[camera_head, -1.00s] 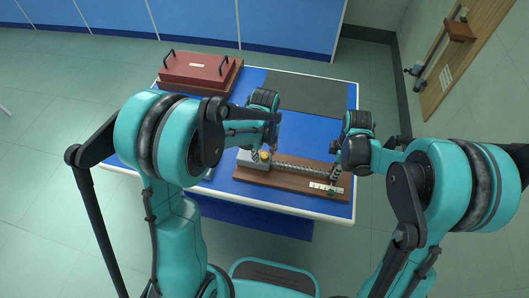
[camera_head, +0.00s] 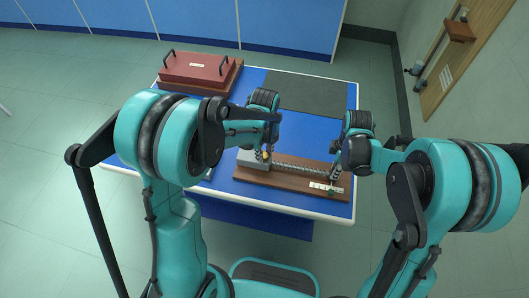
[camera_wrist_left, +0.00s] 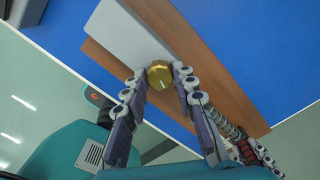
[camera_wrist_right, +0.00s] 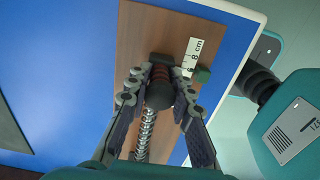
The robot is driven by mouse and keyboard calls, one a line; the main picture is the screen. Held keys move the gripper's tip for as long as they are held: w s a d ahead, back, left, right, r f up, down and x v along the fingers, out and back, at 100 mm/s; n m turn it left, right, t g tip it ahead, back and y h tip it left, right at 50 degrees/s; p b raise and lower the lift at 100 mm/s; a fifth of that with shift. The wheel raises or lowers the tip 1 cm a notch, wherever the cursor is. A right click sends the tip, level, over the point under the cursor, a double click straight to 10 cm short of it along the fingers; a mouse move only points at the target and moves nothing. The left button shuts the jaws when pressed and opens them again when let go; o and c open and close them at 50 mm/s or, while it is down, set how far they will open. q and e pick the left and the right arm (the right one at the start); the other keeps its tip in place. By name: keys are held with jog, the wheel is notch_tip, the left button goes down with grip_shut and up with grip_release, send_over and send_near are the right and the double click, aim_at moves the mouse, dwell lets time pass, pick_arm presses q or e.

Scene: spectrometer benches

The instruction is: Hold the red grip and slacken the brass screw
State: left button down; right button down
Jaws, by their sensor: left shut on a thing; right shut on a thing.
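The brass screw (camera_wrist_left: 160,75) is a round knurled knob with a line on its face, at the grey block (camera_wrist_left: 128,30) on the wooden board. My left gripper (camera_wrist_left: 160,82) is shut on it, one finger on each side. In the head view the screw (camera_head: 266,155) shows small below the left fingers. My right gripper (camera_wrist_right: 158,88) is shut on the red grip (camera_wrist_right: 160,72) at the other end of the spring. A dark round end covers most of the grip in the right wrist view. Some red also shows in the left wrist view (camera_wrist_left: 246,150).
The wooden board (camera_head: 262,178) carries a coiled spring (camera_head: 300,169) and a white cm scale (camera_wrist_right: 193,58) with a green piece (camera_wrist_right: 203,75) beside it. A red lidded case (camera_head: 197,70) and a dark mat (camera_head: 305,93) lie farther back on the blue table.

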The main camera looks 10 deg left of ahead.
pick_arm(q)
jog(key=n, duration=1)
jog(key=shift+n, duration=0.3)
dwell(0.4)
jog(key=c, duration=1.2)
grip_release()
notch_tip(320, 180, up, 12)
